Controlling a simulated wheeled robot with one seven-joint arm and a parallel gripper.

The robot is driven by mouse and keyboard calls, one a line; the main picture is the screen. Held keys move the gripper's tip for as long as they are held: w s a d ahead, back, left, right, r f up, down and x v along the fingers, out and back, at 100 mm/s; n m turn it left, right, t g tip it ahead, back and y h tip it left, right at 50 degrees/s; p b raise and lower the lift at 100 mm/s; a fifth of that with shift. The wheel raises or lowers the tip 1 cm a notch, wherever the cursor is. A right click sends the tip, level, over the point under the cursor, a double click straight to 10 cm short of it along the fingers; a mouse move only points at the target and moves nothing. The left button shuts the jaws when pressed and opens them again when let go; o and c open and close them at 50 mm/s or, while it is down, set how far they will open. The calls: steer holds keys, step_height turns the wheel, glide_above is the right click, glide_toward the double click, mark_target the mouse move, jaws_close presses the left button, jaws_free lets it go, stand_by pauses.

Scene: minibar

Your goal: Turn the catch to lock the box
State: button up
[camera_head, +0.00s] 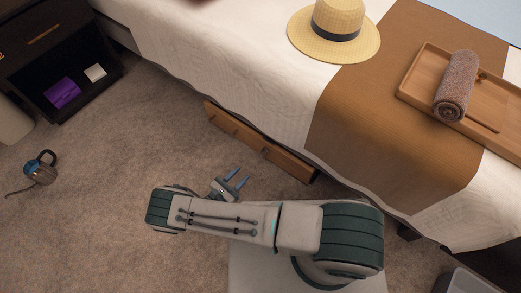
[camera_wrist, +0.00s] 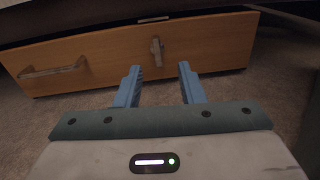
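The box (camera_head: 255,145) is a long wooden front set low under the edge of the bed. In the wrist view the box (camera_wrist: 110,62) fills the upper part, with a horizontal bar handle (camera_wrist: 52,71) at left. The catch (camera_wrist: 157,51) is a small grey metal piece right of the handle and stands roughly upright, tilted slightly. My gripper (camera_head: 237,177) is in front of the box and apart from it. In the wrist view my gripper (camera_wrist: 160,77) is open and empty, its two blue fingers pointing towards the box, with the catch beyond the gap between them.
The bed with a brown runner (camera_head: 395,130) overhangs the box. A straw hat (camera_head: 335,30) and a wooden tray (camera_head: 425,75) with a rolled towel (camera_head: 457,85) lie on it. A kettle (camera_head: 40,170) stands on the carpet at left. Carpet in front of the box is clear.

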mark_target(262, 153)
steer(key=w+d+f+n+t+b, duration=0.1)
steer(key=w+d+b, duration=0.2)
steer(key=w+d, duration=0.5)
steer(key=w, duration=0.2)
steer(key=shift+w+d+f+y, duration=0.25)
steer(key=shift+w+d+y, duration=0.05)
steer(key=shift+w+y, duration=0.1)
steer(key=shift+s, duration=0.1)
jaws_close()
